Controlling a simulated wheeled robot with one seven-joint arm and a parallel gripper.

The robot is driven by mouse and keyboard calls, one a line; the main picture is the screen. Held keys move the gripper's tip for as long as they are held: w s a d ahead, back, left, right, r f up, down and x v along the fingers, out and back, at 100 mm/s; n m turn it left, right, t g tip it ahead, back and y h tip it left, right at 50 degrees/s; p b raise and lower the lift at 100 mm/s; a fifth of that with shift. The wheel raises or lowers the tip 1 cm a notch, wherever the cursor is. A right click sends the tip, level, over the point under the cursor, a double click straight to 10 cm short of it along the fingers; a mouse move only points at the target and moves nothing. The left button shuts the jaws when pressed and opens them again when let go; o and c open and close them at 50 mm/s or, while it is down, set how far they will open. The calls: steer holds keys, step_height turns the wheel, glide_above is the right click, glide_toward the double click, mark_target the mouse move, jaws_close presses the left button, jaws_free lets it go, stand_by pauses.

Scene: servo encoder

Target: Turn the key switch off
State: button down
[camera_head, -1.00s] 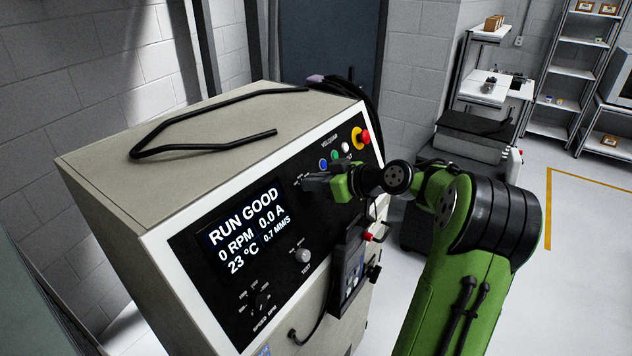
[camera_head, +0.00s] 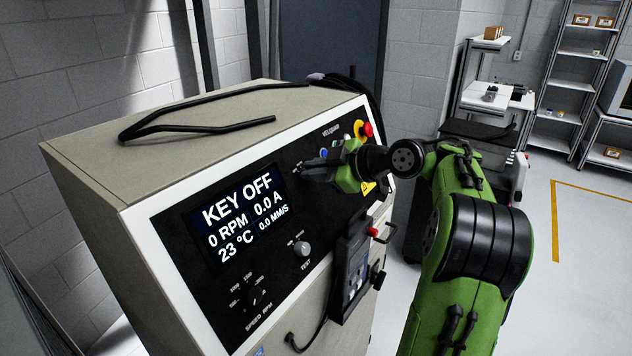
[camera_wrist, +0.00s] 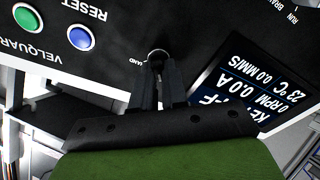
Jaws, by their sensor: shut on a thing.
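My gripper (camera_head: 308,171) is at the black control panel (camera_head: 270,215) of the beige cabinet, to the right of the display (camera_head: 238,220). The display reads KEY OFF, 0 RPM, 0.0 A, 23 °C. In the wrist view the fingers (camera_wrist: 158,72) are shut on the key switch (camera_wrist: 158,54); only its round rim shows past the fingertips. The key itself is mostly hidden between the fingers. The display (camera_wrist: 255,85) appears upside down in the wrist view, right of the fingers.
A red emergency stop (camera_head: 366,130) and a blue button (camera_wrist: 80,38) beside a green button (camera_wrist: 27,17) are close to the gripper. The TEST knob (camera_head: 302,249) and speed knob (camera_head: 254,296) are lower on the panel.

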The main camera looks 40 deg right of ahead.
steer(key=shift+f+n+b, duration=0.15)
steer(key=shift+n+b, duration=0.45)
steer(key=shift+n, duration=0.3)
steer(key=c, duration=1.2)
jaws_free()
steer(key=shift+o, duration=0.2)
steer(key=p+v, duration=0.4)
steer(key=v, duration=1.2)
